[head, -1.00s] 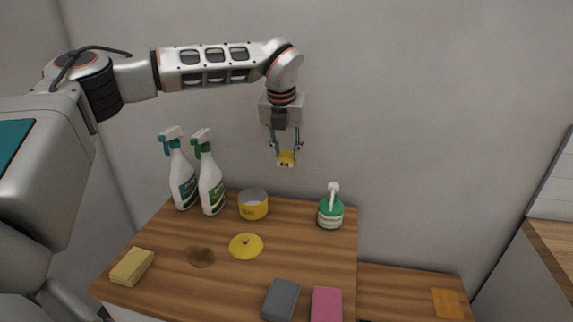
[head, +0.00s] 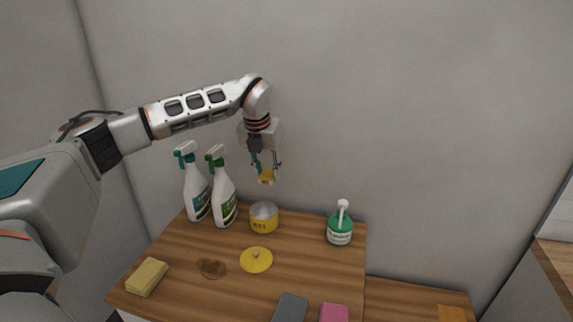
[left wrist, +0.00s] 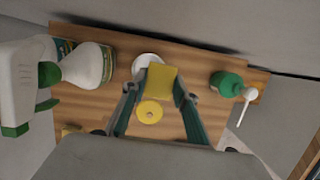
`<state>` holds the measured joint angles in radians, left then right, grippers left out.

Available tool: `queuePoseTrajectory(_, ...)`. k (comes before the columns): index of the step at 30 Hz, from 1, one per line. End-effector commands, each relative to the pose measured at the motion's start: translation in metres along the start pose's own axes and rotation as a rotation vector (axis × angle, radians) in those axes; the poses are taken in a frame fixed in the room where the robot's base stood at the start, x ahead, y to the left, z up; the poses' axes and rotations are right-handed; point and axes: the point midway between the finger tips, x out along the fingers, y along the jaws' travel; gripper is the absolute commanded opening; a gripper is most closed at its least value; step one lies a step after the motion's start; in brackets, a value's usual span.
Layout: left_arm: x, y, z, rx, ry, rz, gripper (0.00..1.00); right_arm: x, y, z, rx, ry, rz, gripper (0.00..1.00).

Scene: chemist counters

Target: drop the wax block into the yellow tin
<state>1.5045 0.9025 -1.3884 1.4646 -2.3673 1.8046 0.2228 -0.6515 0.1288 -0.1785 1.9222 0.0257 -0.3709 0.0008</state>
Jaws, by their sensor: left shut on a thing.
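My left gripper (head: 267,174) is shut on the yellow wax block (head: 266,177) and holds it in the air above the yellow tin. The block also shows between the fingers in the left wrist view (left wrist: 161,81). The yellow tin (head: 264,222) stands open and upright at the back of the wooden counter. In the left wrist view the block partly hides the tin, and its pale rim (left wrist: 146,61) shows behind it. A yellow lid (head: 256,260) with a small knob lies in front of the tin. My right gripper is not in view.
Two spray bottles (head: 196,190) (head: 223,192) stand close left of the tin. A green pump bottle (head: 339,228) stands to the right.

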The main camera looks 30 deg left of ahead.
Motion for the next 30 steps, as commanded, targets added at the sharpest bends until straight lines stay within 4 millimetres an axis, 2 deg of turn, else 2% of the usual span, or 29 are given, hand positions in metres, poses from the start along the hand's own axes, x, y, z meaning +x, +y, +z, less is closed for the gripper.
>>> queuePoseTrajectory(1,0.001,0.011,-0.001,-0.006,0.003,0.005,0.07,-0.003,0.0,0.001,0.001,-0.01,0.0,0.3)
queuePoseTrajectory(3,0.003,0.022,-0.001,-0.009,0.0,0.012,0.07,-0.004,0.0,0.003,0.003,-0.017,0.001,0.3)
queuePoseTrajectory(8,0.007,0.036,-0.002,-0.014,-0.003,0.022,0.07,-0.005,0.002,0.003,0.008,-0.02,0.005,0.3)
queuePoseTrajectory(21,0.048,0.037,-0.013,-0.013,-0.002,0.022,0.07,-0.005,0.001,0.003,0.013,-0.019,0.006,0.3)
queuePoseTrajectory(30,0.063,0.037,-0.017,-0.014,-0.004,0.022,0.07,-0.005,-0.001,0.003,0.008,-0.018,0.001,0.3)
